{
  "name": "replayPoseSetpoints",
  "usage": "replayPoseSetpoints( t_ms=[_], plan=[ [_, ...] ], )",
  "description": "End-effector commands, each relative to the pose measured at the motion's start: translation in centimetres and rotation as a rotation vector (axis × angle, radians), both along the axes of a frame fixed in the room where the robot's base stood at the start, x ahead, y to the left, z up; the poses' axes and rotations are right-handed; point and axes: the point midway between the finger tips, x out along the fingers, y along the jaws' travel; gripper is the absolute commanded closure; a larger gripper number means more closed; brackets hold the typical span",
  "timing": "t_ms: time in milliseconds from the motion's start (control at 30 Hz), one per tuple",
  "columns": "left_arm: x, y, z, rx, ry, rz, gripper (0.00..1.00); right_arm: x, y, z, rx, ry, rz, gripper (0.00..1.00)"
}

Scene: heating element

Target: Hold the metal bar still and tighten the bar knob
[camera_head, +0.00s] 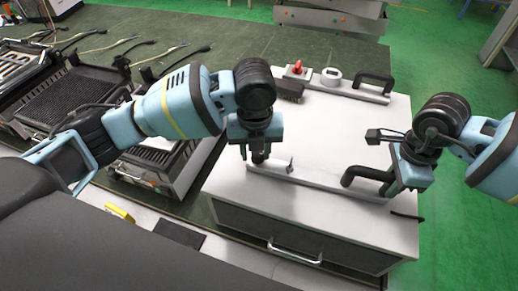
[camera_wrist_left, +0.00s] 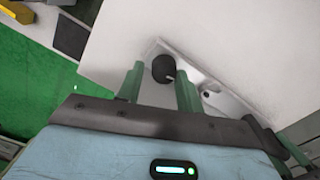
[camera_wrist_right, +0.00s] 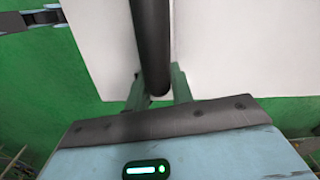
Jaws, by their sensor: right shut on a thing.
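A light metal bar (camera_head: 315,183) lies along the near side of the white box top, with a black knob at its left end and a black handle (camera_head: 362,174) at its right. In the left wrist view the round black knob (camera_wrist_left: 163,68) shows between the fingertips of my left gripper (camera_wrist_left: 158,85), which stand apart with a gap around it. In the head view my left gripper (camera_head: 257,150) is over that knob and largely hides it. My right gripper (camera_wrist_right: 157,92) is shut on the black handle (camera_wrist_right: 151,40), which runs between its fingers.
The white box (camera_head: 320,130) has a drawer handle (camera_head: 294,253) in front. A second bar at its back carries a red knob (camera_head: 298,68), a white round part (camera_head: 331,76) and a black handle (camera_head: 374,82). Grill units (camera_head: 75,93) stand at left. The box top between the bars is clear.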

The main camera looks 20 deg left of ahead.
Motion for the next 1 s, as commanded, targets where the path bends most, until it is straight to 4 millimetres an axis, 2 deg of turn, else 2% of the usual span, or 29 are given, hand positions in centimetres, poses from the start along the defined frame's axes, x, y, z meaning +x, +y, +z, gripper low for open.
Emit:
replayPoseSetpoints(
  t_ms=[33, 100, 133, 400, 533, 667, 1000],
  plan=[
    [0.1, 0.3, 0.0, 0.006, -0.001, 0.006, 0.61, 0.0, -0.4, -0.2, -0.012, 0.003, -0.003, 1.00],
    [0.1, 0.2, 0.0, 0.004, -0.002, 0.005, 0.52, 0.0, -0.3, -0.2, -0.011, 0.003, -0.002, 1.00],
    [0.1, 0.2, 0.0, 0.002, -0.001, 0.004, 0.50, 0.0, -0.3, -0.2, -0.010, 0.003, -0.001, 1.00],
    [0.0, -0.1, 0.1, -0.002, -0.001, 0.000, 0.50, -0.1, -0.1, -0.2, -0.006, 0.004, 0.003, 1.00],
    [0.0, -0.1, 1.0, -0.004, -0.002, -0.001, 0.50, -0.1, 0.0, -0.2, -0.005, 0.004, 0.004, 1.00],
    [-0.1, -0.2, 3.0, -0.003, -0.005, -0.002, 0.50, -0.2, 0.1, -0.2, -0.003, 0.005, 0.005, 1.00],
    [-0.4, -0.2, 9.5, -0.002, -0.004, 0.000, 0.50, -0.2, 0.2, -0.2, 0.000, 0.004, 0.005, 1.00]
  ],
)
